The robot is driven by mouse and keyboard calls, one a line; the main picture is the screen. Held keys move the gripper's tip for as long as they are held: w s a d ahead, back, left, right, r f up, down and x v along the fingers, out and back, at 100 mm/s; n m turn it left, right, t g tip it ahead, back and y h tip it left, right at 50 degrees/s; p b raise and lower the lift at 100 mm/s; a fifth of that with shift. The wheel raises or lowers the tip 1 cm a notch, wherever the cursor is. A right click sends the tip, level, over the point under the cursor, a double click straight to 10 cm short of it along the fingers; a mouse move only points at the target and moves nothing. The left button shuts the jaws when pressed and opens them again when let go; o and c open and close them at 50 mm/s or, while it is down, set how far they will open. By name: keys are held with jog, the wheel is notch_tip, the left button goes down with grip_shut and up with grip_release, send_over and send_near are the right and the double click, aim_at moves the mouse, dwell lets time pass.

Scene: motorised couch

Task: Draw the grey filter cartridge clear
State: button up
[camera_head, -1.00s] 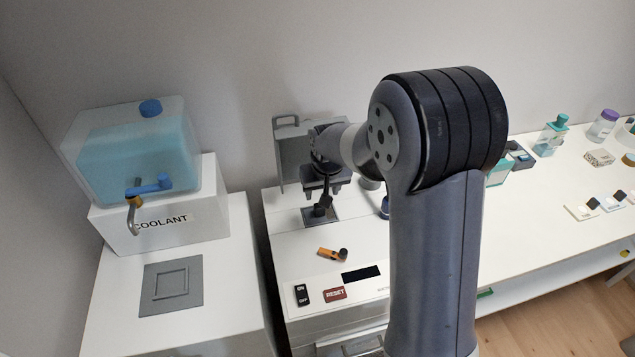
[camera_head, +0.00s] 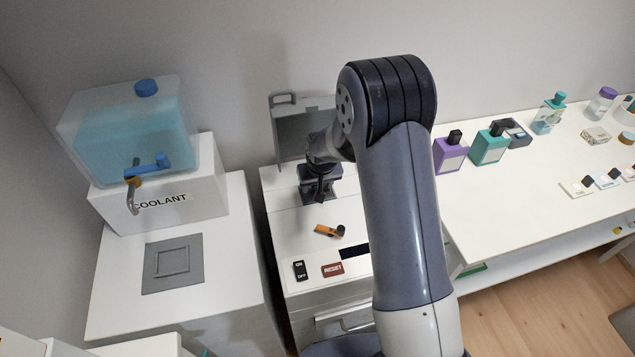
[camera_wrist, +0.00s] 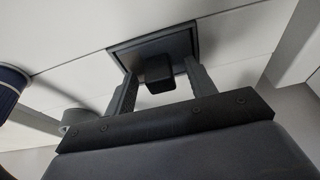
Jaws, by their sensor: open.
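The filter cartridge (camera_wrist: 158,72) shows in the wrist view as a dark grey block-like grip standing out of a square grey-framed recess (camera_wrist: 178,43) in the white machine top. My gripper (camera_wrist: 160,84) has one finger on each side of the block, with a visible gap on both sides. The jaws are open. In the head view my gripper (camera_head: 319,194) is low over the machine top, in front of the raised grey lid (camera_head: 288,140), and hides most of the cartridge and recess. How deep the cartridge sits cannot be seen.
An orange-and-black item (camera_head: 328,231) lies in front of my gripper, near the ON/OFF switch (camera_head: 300,270) and RESET button (camera_head: 333,269). The coolant tank (camera_head: 125,130) stands left. Purple (camera_head: 450,154) and teal (camera_head: 489,148) bottles stand on the right-hand bench.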

jog(key=shift+c, duration=0.3)
grip_shut()
jog(key=c, duration=0.6)
grip_release()
jog(key=c, duration=0.4)
jog(key=shift+r, duration=0.1)
jog(key=shift+r, duration=0.1)
jog(key=shift+r+p, duration=3.15)
jog(key=shift+r, duration=2.7)
jog(key=shift+r, duration=0.15)
jog(key=shift+r+p, duration=2)
jog(key=shift+r, duration=1.45)
